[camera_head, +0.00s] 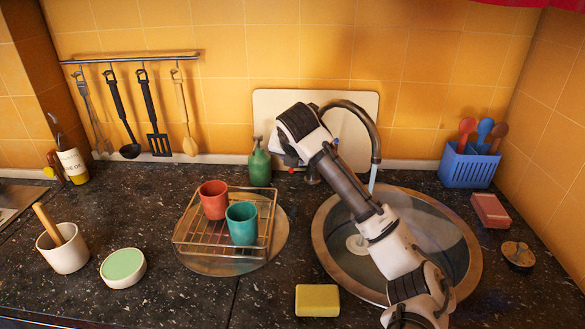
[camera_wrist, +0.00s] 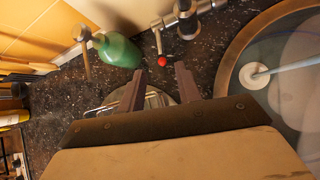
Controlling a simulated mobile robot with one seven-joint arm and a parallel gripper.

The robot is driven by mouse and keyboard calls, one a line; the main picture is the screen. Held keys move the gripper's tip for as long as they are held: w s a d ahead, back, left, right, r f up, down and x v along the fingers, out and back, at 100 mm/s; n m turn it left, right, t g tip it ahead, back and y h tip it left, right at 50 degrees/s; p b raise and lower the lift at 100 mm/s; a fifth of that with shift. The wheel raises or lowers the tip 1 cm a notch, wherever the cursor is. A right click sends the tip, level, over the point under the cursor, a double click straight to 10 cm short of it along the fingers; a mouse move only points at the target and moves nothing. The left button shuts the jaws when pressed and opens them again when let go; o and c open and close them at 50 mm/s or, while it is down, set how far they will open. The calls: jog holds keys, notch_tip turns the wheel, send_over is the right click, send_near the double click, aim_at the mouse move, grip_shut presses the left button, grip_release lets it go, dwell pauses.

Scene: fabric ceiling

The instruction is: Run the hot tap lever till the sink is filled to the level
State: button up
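The round steel sink (camera_head: 474,262) is at the right, with a pale drain fitting (camera_head: 357,243) at its bottom. The tap (camera_head: 358,107) arches above it, and a thin water stream (camera_head: 372,178) falls from its spout. The water level is hard to tell. In the wrist view the tap body (camera_wrist: 186,18) carries a thin lever with a red ball end (camera_wrist: 162,61). My gripper (camera_wrist: 157,78) is open and empty. The red ball shows between and just beyond its fingertips; I cannot tell contact.
A green bottle (camera_head: 259,163) stands close left of my gripper. A wire rack (camera_head: 185,240) with a red cup (camera_head: 214,199) and teal cup (camera_head: 242,223) is left of the sink. A yellow sponge (camera_head: 317,300) lies in front. A blue utensil holder (camera_head: 468,168) stands right.

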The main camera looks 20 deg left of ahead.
jog(key=shift+b+v, duration=0.3)
jog(key=shift+v, duration=1.7)
dwell(6.0)
